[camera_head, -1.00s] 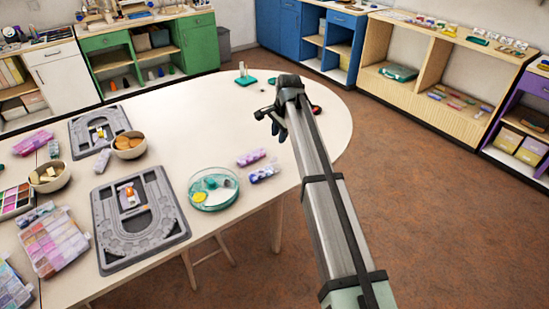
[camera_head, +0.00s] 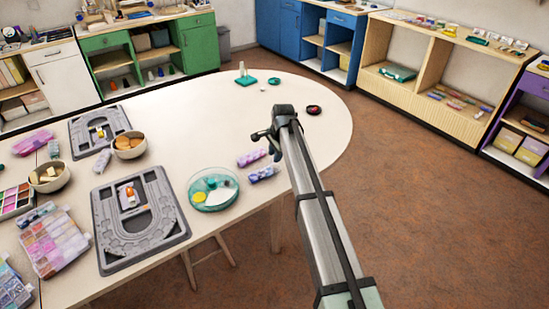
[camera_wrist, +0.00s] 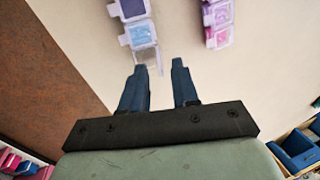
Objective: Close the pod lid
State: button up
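Two bead pod strips lie on the table near my gripper. The blue-and-lavender strip (camera_head: 262,174) is nearer the table's front edge and also shows in the wrist view (camera_wrist: 140,34). The purple-pink strip (camera_head: 251,157) lies behind it and shows at the wrist view's top right (camera_wrist: 218,22). A clear flap (camera_wrist: 148,57), which looks like a raised lid, stands at the blue strip's near end, close to the left fingertip; its exact angle is unclear. My gripper (camera_wrist: 158,66) is open and empty, its fingers pointing at that end. In the head view my gripper (camera_head: 274,150) is just right of the strips.
A round teal dish (camera_head: 214,203) stands left of the strips. Grey bead boards (camera_head: 165,235), bowls (camera_head: 129,154) and a clear bead box (camera_head: 55,250) fill the left side. A small dark red dish (camera_head: 314,109) lies behind. The table behind the strips is mostly clear.

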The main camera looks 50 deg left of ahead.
jog(key=shift+x, duration=1.3)
jog(key=shift+c, duration=0.4)
grip_shut()
